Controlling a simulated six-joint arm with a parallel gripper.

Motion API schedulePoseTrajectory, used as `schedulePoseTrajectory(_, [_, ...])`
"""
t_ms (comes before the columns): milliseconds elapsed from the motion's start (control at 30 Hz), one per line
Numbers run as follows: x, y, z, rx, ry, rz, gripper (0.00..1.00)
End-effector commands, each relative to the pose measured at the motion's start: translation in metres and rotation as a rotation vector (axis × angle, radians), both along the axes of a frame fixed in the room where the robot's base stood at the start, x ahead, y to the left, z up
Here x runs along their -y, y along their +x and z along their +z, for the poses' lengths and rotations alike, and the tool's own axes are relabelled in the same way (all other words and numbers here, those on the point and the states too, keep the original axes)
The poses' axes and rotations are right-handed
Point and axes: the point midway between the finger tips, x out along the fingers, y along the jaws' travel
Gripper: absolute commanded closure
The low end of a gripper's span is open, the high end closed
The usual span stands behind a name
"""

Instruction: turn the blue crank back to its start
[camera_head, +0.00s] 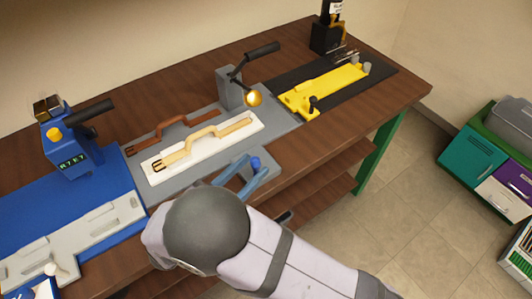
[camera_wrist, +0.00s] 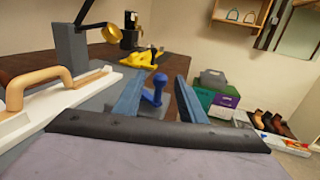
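The blue crank (camera_wrist: 155,90) stands upright in the wrist view, with a round knob on top. In the head view only its blue knob (camera_head: 255,162) shows clearly, at the front edge of the grey fixture plate. My gripper (camera_wrist: 160,77) is open, with one blue-grey finger on each side of the crank in the wrist view. Gaps show between the crank and both fingers there. In the head view my gripper (camera_head: 250,168) reaches in from the front, and its fingers hide the crank's lower part. I cannot tell how deep the crank sits between them.
A white block with a tan strap (camera_head: 207,140) lies left of the crank, with a brown strap (camera_head: 170,132) behind. A grey post with a black lever (camera_head: 262,50) and brass end stands behind. A yellow fixture (camera_head: 325,90) is at right, a blue press (camera_head: 68,150) at left.

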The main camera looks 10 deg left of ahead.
Motion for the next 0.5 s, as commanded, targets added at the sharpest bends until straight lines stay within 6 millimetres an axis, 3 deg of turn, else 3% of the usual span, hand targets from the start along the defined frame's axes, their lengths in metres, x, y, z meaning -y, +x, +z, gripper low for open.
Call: schedulePoseTrajectory(500, [0.029,0.051,0.001,0.000,-0.002,-0.003,0.63])
